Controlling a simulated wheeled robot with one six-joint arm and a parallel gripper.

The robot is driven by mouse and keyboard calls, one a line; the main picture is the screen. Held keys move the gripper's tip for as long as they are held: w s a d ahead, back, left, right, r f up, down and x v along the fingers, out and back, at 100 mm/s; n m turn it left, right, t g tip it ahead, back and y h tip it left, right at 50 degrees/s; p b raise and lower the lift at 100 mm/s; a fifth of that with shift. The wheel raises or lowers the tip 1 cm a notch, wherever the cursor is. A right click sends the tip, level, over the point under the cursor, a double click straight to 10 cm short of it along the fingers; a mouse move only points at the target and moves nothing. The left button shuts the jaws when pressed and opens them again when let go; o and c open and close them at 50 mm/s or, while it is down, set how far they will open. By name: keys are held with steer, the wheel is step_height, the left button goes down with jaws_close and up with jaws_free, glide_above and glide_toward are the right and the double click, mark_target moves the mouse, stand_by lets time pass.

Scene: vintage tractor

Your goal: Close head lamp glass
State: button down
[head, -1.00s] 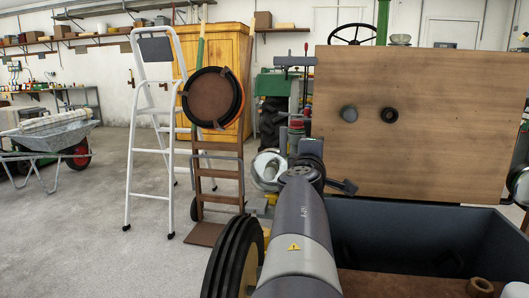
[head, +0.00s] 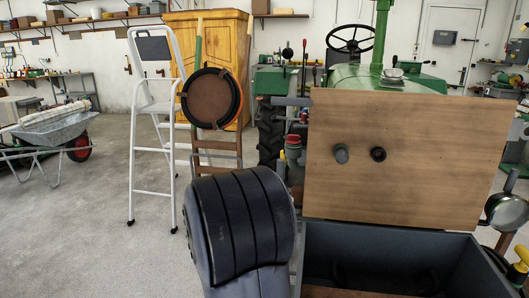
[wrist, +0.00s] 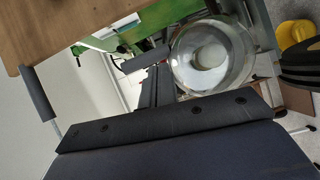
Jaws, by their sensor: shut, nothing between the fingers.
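The round head lamp (wrist: 212,55) is in the upper right of the wrist view. Its clear glass bowl and pale inside face me. How far its glass stands open I cannot tell. In the head view my arm hides the lamp on the near left side of the tractor (head: 375,75). Another round lamp (head: 507,210) is at the right edge there. My gripper (wrist: 157,72) shows as dark, narrow fingers close together, left of the lamp in the wrist view. It looks shut and empty, apart from the glass as far as I see.
A wooden board (head: 405,190) with two dark knobs stands upright over an open grey box (head: 400,250). A white stepladder (head: 150,120), a hand truck (head: 218,148) and a wheelbarrow (head: 50,135) stand to the left. The floor at front left is clear.

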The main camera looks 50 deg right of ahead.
steer(key=w+a+r+m+g+h+p, duration=0.1)
steer(key=w+a+r+g+h+p, duration=0.15)
steer(key=a+p, duration=0.5)
steer(key=shift+y, duration=0.35)
steer(key=d, duration=0.4)
steer(key=d+p, duration=0.1)
steer(key=d, duration=0.2)
steer(key=s+d+p, duration=0.1)
steer(key=d, duration=0.3)
steer(key=shift+d+f, duration=0.15)
steer(key=shift+d, duration=0.5)
steer(key=shift+d+f+b, duration=0.1)
steer(key=shift+f+b, duration=0.05)
steer(key=shift+b, duration=0.15)
steer(key=shift+d+f+b, duration=0.1)
steer(key=shift+d+b, duration=0.05)
steer(key=shift+b, duration=0.25)
steer(key=shift+d, duration=0.15)
steer(key=shift+r, duration=0.2)
